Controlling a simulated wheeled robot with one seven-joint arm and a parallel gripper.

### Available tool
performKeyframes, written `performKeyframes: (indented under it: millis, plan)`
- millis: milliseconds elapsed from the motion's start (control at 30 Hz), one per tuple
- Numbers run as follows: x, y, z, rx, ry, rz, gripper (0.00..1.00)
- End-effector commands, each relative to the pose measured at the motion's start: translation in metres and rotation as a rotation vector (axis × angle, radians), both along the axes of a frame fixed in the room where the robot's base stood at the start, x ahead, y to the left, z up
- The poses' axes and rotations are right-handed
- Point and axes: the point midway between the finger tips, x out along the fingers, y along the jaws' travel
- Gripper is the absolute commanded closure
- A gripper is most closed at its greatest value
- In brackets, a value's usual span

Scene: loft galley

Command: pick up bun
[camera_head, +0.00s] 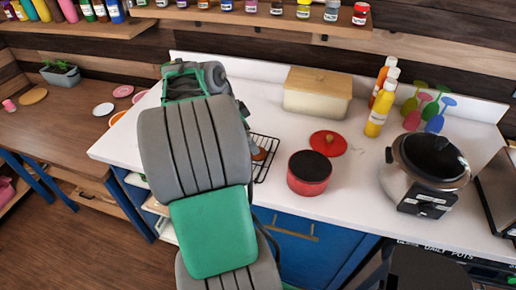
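A brown-orange rounded item (259,153), which may be the bun, sits at the black wire rack (267,143) on the white counter. My arm covers its left side, so I cannot tell its full shape. My grey and green arm rises through the middle of the view and reaches over the counter left of the rack. Its fingertips do not show, so I cannot see whether the gripper is open or what is in it.
A red pot (309,174) and a red lid (328,143) stand right of the rack. Behind are a cream bread box (318,92) and sauce bottles (381,108). A cooker (425,172) is at right. White counter (350,190) lies bare right of the pot. Plates (103,109) lie at left.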

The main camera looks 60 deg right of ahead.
Motion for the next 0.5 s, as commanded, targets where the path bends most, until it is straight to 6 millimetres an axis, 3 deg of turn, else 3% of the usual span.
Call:
performKeyframes:
  millis: [500]
  plan:
    - [-0.018, -0.023, -0.066, 0.001, -0.002, 0.0, 0.27]
